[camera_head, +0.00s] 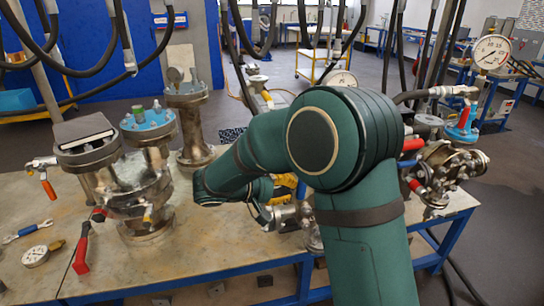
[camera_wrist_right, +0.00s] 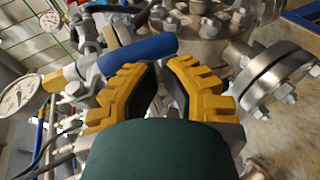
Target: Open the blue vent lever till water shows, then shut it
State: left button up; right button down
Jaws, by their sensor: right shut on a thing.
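The blue vent lever (camera_wrist_right: 140,52) shows in the right wrist view as a thick blue handle lying across the fingertips. Only a bit of the yellow fingers of the right gripper (camera_head: 285,184) shows there, beside metal pipework above the table. I see no water in either view. My left gripper is in neither view.
Flanged vessels stand on the table (camera_head: 190,255), including one with a blue top (camera_head: 147,118). A bolted flange (camera_wrist_right: 272,80) is close right of the fingers. Hoses hang above.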

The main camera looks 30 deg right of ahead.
jog(key=shift+d+f, duration=0.25)
jog(key=shift+d, duration=0.2)
jog(key=shift+s+d, duration=0.1)
jog(key=shift+d, duration=0.05)
dwell(0.3)
